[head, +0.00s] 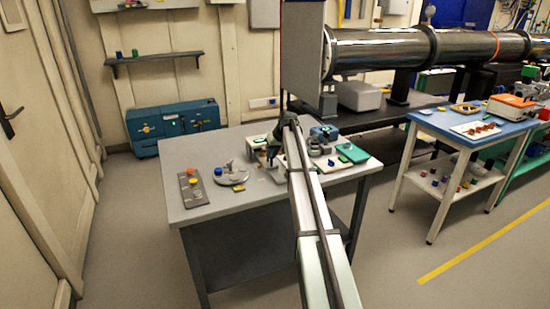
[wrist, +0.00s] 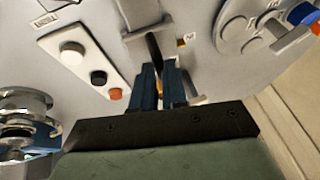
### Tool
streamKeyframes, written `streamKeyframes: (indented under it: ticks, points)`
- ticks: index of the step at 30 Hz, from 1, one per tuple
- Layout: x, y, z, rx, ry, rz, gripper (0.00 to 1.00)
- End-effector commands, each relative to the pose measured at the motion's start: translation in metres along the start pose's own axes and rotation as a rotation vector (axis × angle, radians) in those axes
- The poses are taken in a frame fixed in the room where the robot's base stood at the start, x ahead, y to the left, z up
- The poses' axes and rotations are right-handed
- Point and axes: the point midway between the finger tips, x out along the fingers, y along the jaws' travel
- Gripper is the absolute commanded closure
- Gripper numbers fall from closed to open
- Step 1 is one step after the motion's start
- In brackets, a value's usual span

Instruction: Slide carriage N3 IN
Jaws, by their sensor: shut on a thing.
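In the wrist view my gripper (wrist: 159,68) has its two dark blue fingers close together around a narrow black bar (wrist: 154,45). The bar runs up to a grey slotted block (wrist: 143,12) with a crosspiece at its lower end. The block looks like the carriage assembly, but I cannot read N3 on it. A small label and a yellow-orange mark lie right of the bar. A little orange shows between the fingers. In the head view my gripper (head: 272,150) is low over the grey table (head: 213,203), and my arm hides part of what it holds.
A panel with white, black and orange buttons (wrist: 85,66) lies left of the fingers. A round grey plate (wrist: 240,30) with a blue knob is at upper right. Metal stacked discs (wrist: 22,118) stand at lower left. A green-topped device (head: 352,153) sits on the table's right.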

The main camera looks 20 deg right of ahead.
Motion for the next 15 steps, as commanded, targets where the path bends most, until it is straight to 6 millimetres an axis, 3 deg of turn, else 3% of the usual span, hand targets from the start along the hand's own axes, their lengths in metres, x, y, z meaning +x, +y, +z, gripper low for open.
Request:
streamKeyframes:
  ticks: [1,9,10,15]
  points:
    - [0.0029,0.0005,-0.0091,0.001,0.000,0.000,1.00]
    - [0.0035,-0.0004,-0.0109,0.002,0.006,0.000,1.00]
    - [0.0036,-0.0004,-0.0111,0.001,0.007,0.000,0.86]
    - [0.0035,-0.0003,-0.0101,0.001,0.004,0.000,0.70]
